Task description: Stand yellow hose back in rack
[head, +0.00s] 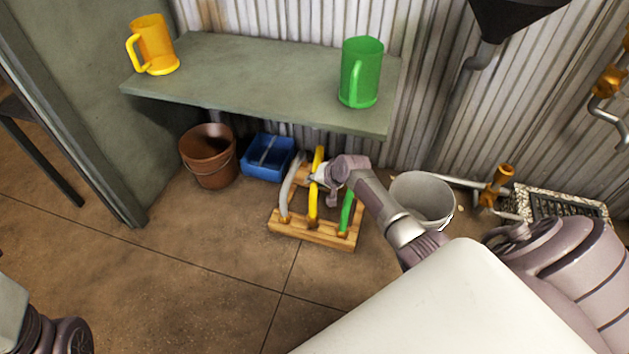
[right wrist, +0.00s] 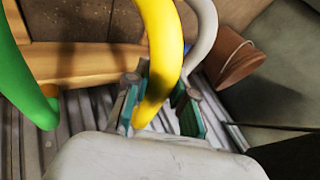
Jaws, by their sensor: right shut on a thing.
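The wooden rack (head: 316,236) stands on the floor below the shelf. The yellow hose (head: 313,204) is upright at the rack's middle place, its lower end at the front board. A grey hose (head: 291,184) is on its left and a green hose (head: 346,210) on its right. My right gripper (head: 316,178) is shut on the yellow hose near its upper part. In the right wrist view the yellow hose (right wrist: 164,50) passes between the fingers. Whether its lower end is fully seated cannot be told. My left gripper does not show, only part of that arm at the lower left.
A brown bucket (head: 208,160) and a blue crate (head: 267,160) are left of the rack. A white bucket (head: 423,197) is close on the right. The shelf (head: 260,85) overhangs behind, with a yellow mug (head: 158,45) and a green mug (head: 361,75). Floor in front is clear.

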